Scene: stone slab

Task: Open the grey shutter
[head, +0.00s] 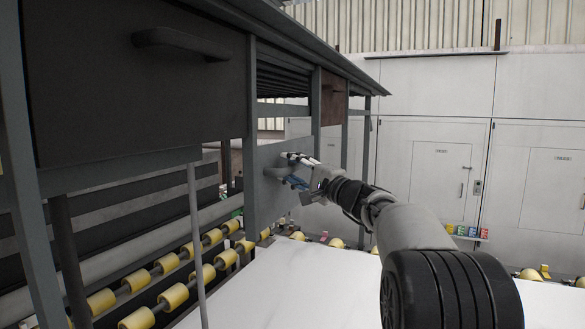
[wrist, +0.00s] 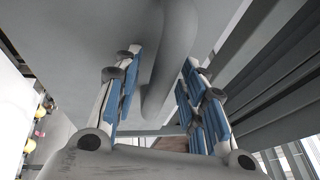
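The grey shutter (head: 264,205) is a flat panel between the posts in the middle of the head view. It looks lowered, with its bar handle (head: 276,172) on its face. My gripper (head: 294,170) is at this handle. In the wrist view the shutter (wrist: 75,40) fills the upper left, and the curved grey handle (wrist: 172,60) runs down between my two blue-padded fingers (wrist: 158,90). The fingers stand apart on either side of it, with gaps visible. Part of the handle is hidden behind the gripper in the head view.
A dark shutter (head: 120,90) with its own handle is at the near left, and a brown one (head: 334,97) is farther back. Yellow rollers (head: 173,297) line the frame beside the white slab (head: 290,290). A thin upright post (head: 198,240) stands in front. White cabinets (head: 440,180) are behind.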

